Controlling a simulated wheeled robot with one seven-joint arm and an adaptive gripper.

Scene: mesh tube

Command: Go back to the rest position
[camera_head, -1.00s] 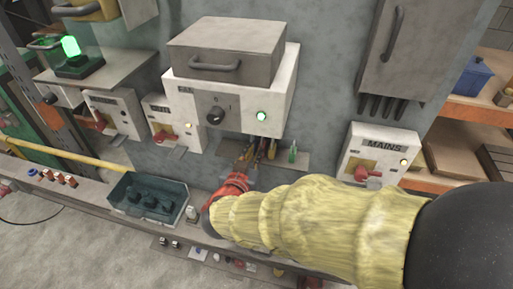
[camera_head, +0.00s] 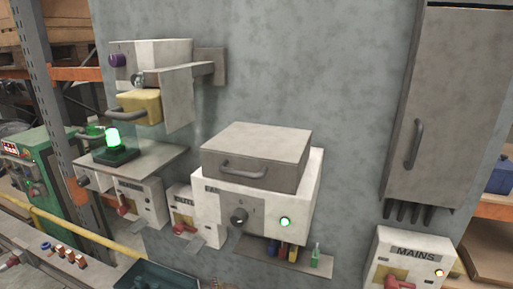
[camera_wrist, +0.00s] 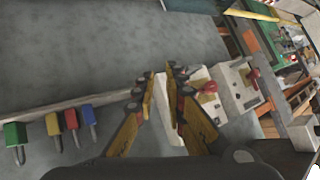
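My gripper (camera_wrist: 160,84) shows in the wrist view with its two yellow-and-dark fingers apart and nothing between them. Behind the gap is a white switch box (camera_wrist: 206,94) with a red handle, apart from the fingers as far as I can tell. My arm and gripper are out of the head view.
In the head view, a white box with a knob and green light (camera_head: 262,208) sits on the grey wall. The MAINS box (camera_head: 408,262) is at lower right, below a tall grey cabinet (camera_head: 440,110). Several coloured padlocks (camera_wrist: 54,124) hang at left in the wrist view.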

